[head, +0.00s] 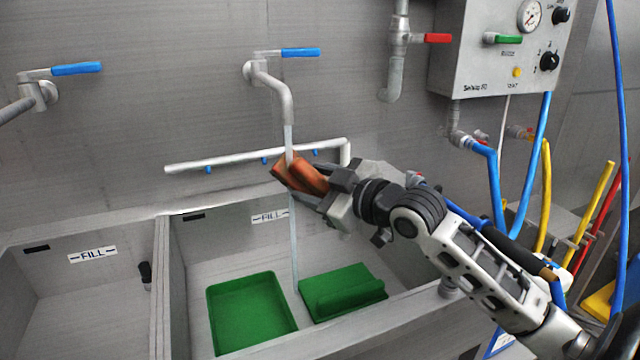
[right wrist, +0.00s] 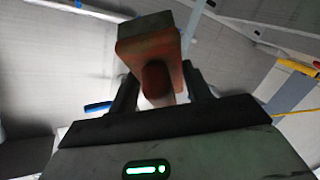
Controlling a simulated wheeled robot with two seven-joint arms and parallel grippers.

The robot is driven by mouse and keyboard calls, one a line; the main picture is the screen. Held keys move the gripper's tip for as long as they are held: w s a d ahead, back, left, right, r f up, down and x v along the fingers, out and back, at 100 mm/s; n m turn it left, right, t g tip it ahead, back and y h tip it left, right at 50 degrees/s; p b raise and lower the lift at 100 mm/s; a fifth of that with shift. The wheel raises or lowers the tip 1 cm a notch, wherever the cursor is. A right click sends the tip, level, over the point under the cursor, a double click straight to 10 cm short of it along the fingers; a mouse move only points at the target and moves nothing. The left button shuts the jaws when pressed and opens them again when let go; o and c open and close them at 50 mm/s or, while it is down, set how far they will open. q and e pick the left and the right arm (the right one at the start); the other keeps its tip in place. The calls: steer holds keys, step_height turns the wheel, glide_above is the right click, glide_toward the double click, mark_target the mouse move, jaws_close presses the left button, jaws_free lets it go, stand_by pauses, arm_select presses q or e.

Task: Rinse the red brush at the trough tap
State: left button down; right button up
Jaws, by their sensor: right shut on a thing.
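My right gripper (head: 332,194) is shut on the red brush (head: 300,172), an orange-red block with a handle. It holds the brush above the right trough basin, below the trough tap (head: 272,88). A stream of water falls from the tap spout, meets the brush, and continues down into the basin. In the right wrist view the brush (right wrist: 150,55) stands out between the two dark fingers, with a greyish-brown face at its far end. My left gripper is not in view.
In the right basin lie a green tray (head: 212,300) and a green brush-like block (head: 345,290). A white pipe (head: 230,160) with blue nozzles runs behind the held brush. A grey control box (head: 470,75) and blue hoses (head: 495,190) are at the right. The left basin (head: 80,310) looks empty.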

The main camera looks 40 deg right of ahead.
steer(key=shift+d, duration=0.1)
stand_by(0.5)
steer(key=shift+d, duration=0.5)
steer(key=shift+a+p, duration=0.6)
steer(key=shift+a, duration=0.05)
steer(key=a+f+p+v, duration=0.1)
steer(key=v, duration=0.6)
steer(key=shift+s+a, duration=0.35)
steer(key=shift+s, duration=0.25)
steer(key=shift+r, duration=0.1)
stand_by(0.9)
